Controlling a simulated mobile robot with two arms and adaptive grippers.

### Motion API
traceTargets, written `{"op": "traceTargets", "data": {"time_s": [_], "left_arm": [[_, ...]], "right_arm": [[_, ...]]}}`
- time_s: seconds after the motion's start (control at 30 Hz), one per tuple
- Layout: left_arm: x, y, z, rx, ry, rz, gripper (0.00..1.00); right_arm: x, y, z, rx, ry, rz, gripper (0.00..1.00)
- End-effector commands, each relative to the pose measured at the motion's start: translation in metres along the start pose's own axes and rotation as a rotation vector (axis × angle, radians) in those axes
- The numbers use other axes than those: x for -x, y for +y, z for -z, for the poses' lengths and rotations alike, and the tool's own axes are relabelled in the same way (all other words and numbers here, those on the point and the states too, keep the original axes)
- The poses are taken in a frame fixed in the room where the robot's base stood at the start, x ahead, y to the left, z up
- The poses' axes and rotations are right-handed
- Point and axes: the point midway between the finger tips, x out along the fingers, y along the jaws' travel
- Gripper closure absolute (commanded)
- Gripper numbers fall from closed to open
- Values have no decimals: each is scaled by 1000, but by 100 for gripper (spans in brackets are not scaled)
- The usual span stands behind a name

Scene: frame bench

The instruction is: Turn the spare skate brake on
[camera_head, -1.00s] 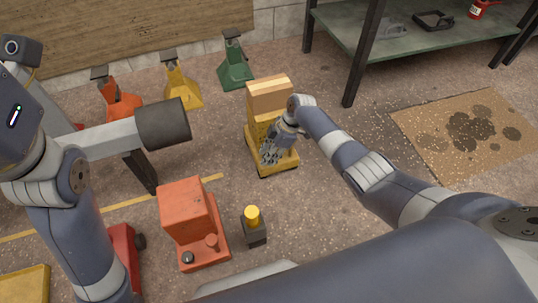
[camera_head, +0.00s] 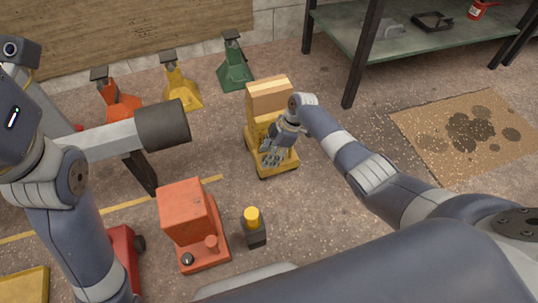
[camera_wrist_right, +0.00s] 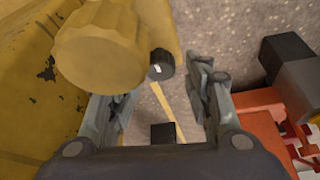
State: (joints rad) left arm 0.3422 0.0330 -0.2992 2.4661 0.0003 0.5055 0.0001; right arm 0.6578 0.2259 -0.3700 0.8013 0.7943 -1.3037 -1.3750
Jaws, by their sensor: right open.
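A yellow skate (camera_head: 290,163) stands on the floor at the middle of the head view, bearing a wooden block (camera_head: 268,95). My right gripper (camera_head: 271,155) is over its low front part and hides much of it. In the right wrist view, my right gripper (camera_wrist_right: 160,95) is open with nothing held. A short black knob with a white mark (camera_wrist_right: 160,66) shows ahead, between the fingers. A large yellow round post (camera_wrist_right: 100,45) is beside it. An orange skate (camera_head: 190,212) has a similar dark knob (camera_head: 188,258). Which skate is the spare is unclear. My left gripper is out of view.
A small dark block with a yellow top (camera_head: 254,232) stands right of the orange skate. Orange, yellow (camera_head: 181,85) and green (camera_head: 234,68) stands are behind. A grey cylinder (camera_head: 164,124) juts in from the left. A green bench (camera_head: 400,45) is at upper right.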

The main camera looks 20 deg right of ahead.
Motion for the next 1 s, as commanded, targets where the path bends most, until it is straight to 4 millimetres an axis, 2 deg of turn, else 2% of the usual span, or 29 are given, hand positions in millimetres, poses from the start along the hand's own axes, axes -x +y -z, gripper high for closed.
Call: {"op": "traceTargets", "data": {"time_s": [0.3, 0.5, 0.7, 1.0], "left_arm": [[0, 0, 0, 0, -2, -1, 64], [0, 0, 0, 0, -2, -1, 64], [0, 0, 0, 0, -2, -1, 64], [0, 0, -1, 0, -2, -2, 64]], "right_arm": [[41, 1, -1, 2, -1, -5, 52], [62, 0, -1, 1, -1, -2, 52], [68, -1, 0, 1, -1, 1, 52], [68, -1, 0, 1, -1, 1, 52]]}}
